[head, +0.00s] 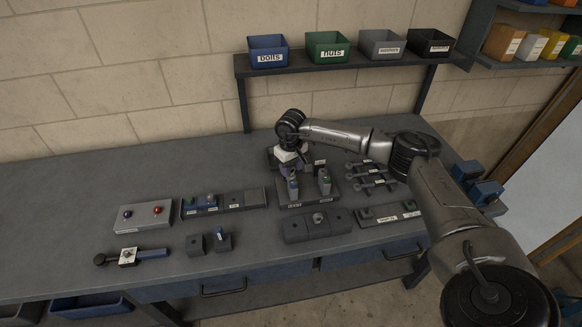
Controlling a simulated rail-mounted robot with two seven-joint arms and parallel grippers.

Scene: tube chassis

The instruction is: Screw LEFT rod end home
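I cannot tell which part is the left rod end. Several slim metal parts (371,177) lie on a rack right of the holder. A grey block (303,230) with round features lies in front. My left gripper is not in view.
A button box (142,226) with blue and red buttons, a labelled tray (238,202), two small blocks (195,246) and a dark-handled tool (128,257) lie left. A flat tray (392,214) lies right. A shelf (345,65) with bins stands behind. The bench's far left is clear.

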